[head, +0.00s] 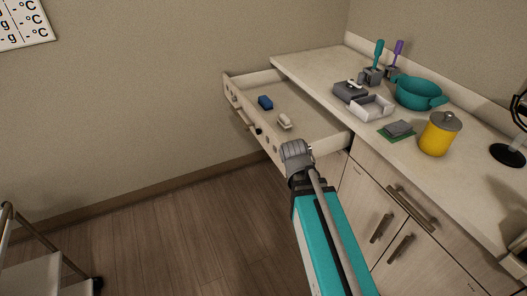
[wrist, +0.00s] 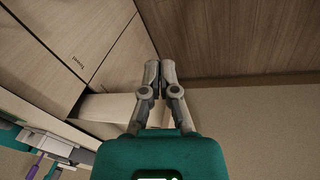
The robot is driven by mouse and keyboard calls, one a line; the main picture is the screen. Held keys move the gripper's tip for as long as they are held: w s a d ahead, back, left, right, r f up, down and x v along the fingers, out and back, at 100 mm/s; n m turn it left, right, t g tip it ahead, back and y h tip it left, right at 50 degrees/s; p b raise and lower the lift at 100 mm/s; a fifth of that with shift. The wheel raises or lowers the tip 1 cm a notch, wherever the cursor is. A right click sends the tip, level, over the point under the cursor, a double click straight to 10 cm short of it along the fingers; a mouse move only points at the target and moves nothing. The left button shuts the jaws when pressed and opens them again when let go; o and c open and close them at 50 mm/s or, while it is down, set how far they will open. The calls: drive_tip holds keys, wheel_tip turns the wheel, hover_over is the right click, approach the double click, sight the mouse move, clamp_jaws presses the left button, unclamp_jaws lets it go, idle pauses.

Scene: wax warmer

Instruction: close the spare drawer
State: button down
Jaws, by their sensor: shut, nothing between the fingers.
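The spare drawer (head: 318,141) is pulled well out from the cabinet in the head view, with its front panel (head: 247,115) on the left side and a bar handle (head: 243,119) on it. Inside lie a blue block (head: 265,102) and a small pale item (head: 285,121). My gripper (head: 296,149) is at the near end of the drawer front and hides that corner. I cannot tell whether it touches the drawer. In the wrist view my gripper (wrist: 159,68) has its fingertips together with nothing between them, and a pale drawer panel (wrist: 107,109) shows beside it.
The counter (head: 325,66) holds a teal pot (head: 420,93), a yellow canister (head: 438,136), grey trays and tool holders. Closed cabinet doors (head: 372,200) with bar handles lie below. A metal cart (head: 35,272) stands at lower left. The wooden floor (head: 190,225) before the drawer is clear.

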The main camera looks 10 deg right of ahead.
drive_tip(key=w+a+f+n+t+h+b, duration=0.1)
drive_tip(key=w+f+n+t+h+b, duration=0.2)
drive_tip(key=w+b, duration=0.4)
drive_tip(key=w+a+f+n+t+h+b, duration=0.1)
drive_tip(key=w+a+f+t+h+b, duration=0.2)
drive_tip(key=w+b, duration=0.35)
drive_tip(key=w+a+f+n+t+b, duration=0.3)
drive_tip(key=w+a+n+t+b, duration=0.5)
drive_tip(key=a+b, duration=0.4)
drive_tip(key=shift+w+a+f+t+y+b, duration=0.15)
drive_tip(key=shift+a+f+t+y+b, duration=0.15)
drive_tip(key=shift+t+y+b, duration=0.15)
drive_tip(key=shift+w, duration=0.1)
approach(267, 142)
drive_tip(key=w, duration=0.5)
drive_tip(key=shift+w+d+f, duration=0.1)
drive_tip(key=shift+w+d, duration=0.15)
drive_tip(key=shift+d, duration=0.45)
drive_tip(key=shift+w+d, duration=0.25)
drive_tip(key=shift+d, duration=0.45)
